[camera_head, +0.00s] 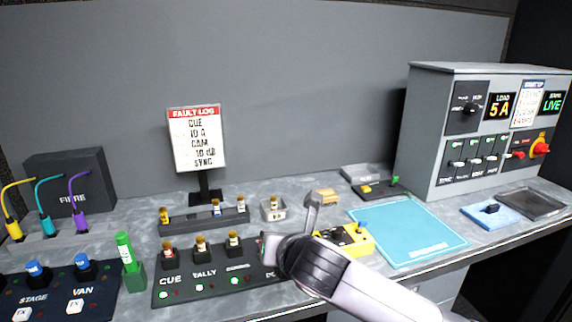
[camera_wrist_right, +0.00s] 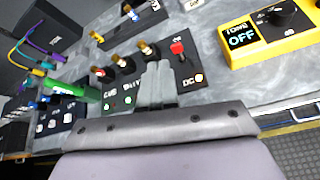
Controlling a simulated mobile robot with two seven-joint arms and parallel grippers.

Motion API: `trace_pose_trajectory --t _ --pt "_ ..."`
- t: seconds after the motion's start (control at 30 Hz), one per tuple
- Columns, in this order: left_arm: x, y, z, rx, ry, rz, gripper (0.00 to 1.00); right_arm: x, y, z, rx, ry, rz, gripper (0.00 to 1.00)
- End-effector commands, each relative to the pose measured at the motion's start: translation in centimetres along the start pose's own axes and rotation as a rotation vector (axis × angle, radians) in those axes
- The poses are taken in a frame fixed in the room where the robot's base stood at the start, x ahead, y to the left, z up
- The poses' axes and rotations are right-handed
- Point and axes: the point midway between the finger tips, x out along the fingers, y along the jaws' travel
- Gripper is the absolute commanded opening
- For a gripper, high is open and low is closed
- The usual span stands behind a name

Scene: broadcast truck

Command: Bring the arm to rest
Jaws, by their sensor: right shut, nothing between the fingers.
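My right arm (camera_head: 375,295) comes into the head view from the lower right and reaches over the front of the bench. Its gripper (camera_head: 312,205) is shut and empty, above the bench beside the CUE/TALLY panel (camera_head: 215,285). In the right wrist view the closed fingers (camera_wrist_right: 156,85) lie in front of that panel, with nothing between them. The arm hides the panel's right end and part of a yellow tester (camera_head: 356,240) in the head view. In the wrist view the tester (camera_wrist_right: 265,45) reads OFF. My left gripper is not in view.
A fault log sign (camera_head: 197,140) stands behind a fuse rack (camera_head: 205,220). Fibre cables, a green marker and the STAGE/VAN panel are at left. A teal mat (camera_head: 410,232) lies bare at right, before a grey control cabinet (camera_head: 475,125).

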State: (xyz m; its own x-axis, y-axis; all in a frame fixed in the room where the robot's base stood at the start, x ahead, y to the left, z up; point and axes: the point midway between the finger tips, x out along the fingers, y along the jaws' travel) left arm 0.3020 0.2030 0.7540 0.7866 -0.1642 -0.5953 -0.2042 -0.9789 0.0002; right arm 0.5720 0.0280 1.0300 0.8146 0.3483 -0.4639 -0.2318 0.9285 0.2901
Motion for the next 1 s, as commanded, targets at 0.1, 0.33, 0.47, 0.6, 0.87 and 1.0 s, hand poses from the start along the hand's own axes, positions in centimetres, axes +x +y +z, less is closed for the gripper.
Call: trace_pose_trajectory --t 0.1,0.33,0.47,0.6,0.87,1.0 --pt "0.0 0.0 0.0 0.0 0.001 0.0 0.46 0.1 -0.5 -3.9 0.298 0.052 0.051 0.0" --pt "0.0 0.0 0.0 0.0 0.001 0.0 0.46 -0.5 -2.7 -9.9 0.88 0.119 0.089 0.0" --pt "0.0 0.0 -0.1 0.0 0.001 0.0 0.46 -1.2 -4.6 -13.2 1.203 0.139 0.079 0.0" --pt "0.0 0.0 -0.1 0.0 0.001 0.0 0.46 -2.5 -7.3 -16.8 1.544 0.141 0.05 0.0" --pt "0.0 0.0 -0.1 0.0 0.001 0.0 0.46 -6.2 -13.2 -23.9 2.133 0.068 -0.043 0.0" --pt "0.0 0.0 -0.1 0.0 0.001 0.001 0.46 -9.3 -16.7 -27.8 2.421 -0.019 -0.1 0.0"
